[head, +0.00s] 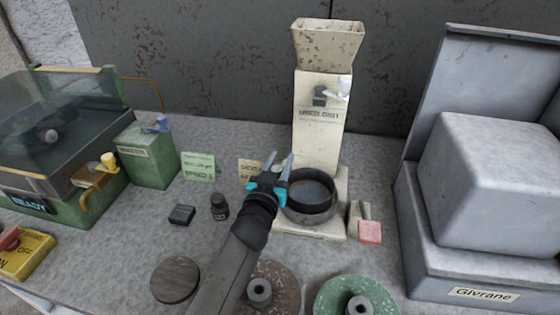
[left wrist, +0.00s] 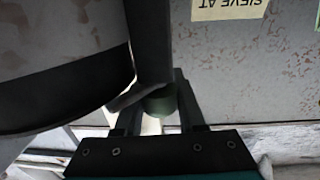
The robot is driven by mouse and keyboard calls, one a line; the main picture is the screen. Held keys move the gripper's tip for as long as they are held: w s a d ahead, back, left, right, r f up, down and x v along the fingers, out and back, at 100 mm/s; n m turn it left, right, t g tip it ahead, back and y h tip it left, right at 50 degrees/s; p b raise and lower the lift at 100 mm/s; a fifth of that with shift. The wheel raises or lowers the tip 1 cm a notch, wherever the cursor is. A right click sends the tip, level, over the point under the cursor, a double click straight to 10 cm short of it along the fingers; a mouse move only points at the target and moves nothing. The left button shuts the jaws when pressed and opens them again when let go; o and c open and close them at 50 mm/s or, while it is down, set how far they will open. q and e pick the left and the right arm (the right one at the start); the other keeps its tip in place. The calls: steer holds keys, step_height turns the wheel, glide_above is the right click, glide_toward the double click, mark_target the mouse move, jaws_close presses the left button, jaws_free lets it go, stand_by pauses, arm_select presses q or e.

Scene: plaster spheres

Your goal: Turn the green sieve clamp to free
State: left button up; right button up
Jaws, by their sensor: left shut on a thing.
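The green sieve clamp (left wrist: 160,104) shows in the left wrist view as a small dull green knob between my fingers, below a dark grey bar. In the head view my gripper hides it. My left gripper (head: 279,160) is shut on it, at the left side of the black sieve ring (head: 312,205). The sieve sits at the foot of the cream hopper machine (head: 318,120). The ring's dark curved wall (left wrist: 60,65) fills the left of the wrist view. The clamp's exact angle cannot be told. My right gripper is not in view.
A cream label (head: 249,170) lies left of my gripper. A black bottle (head: 219,206) and small dark block (head: 181,215) stand further left. A red-ended brush (head: 369,230) lies right of the sieve. Round discs (head: 176,279) lie in front. A grey machine (head: 490,190) blocks the right.

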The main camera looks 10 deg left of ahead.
arm_select(q)
jaws_close()
steer(key=m+h+p, duration=0.1)
steer(key=p, duration=0.1)
steer(key=m+h+p, duration=0.1)
steer(key=h, duration=0.1)
steer(key=shift+d+r+g+h+p, duration=0.15)
steer(key=shift+r+g+h+p, duration=0.05)
steer(key=shift+g+h+p, duration=0.15)
steer(key=shift+d+m+h+p, duration=0.1)
steer(key=shift+m+h+p, duration=0.3)
steer(key=shift+m, duration=0.2)
steer(key=shift+s+d+f+m+g+h+p, duration=0.15)
steer(key=shift+m+g+h, duration=0.2)
steer(key=shift+h, duration=0.25)
steer(key=shift+w+r+m+g+h+p, duration=0.1)
steer(key=shift+m+g+h+p, duration=0.1)
steer(key=shift+m+h, duration=0.3)
steer(key=shift+s+d+f+m+g+h, duration=0.1)
steer(key=shift+m+g+h, duration=0.25)
steer(key=shift+h, duration=0.2)
steer(key=shift+s+d+f+m+g+h, duration=0.1)
steer(key=shift+m+g+h, duration=0.2)
steer(key=shift+h, duration=0.2)
steer(key=shift+s+d+m+g+h+b, duration=0.15)
steer(key=shift+m+g+h+b, duration=0.25)
steer(key=shift+m+g+h, duration=0.25)
steer(key=shift+s+d+m+g+h+b, duration=0.15)
steer(key=shift+m+g+h+b, duration=0.25)
steer(key=shift+h, duration=0.45)
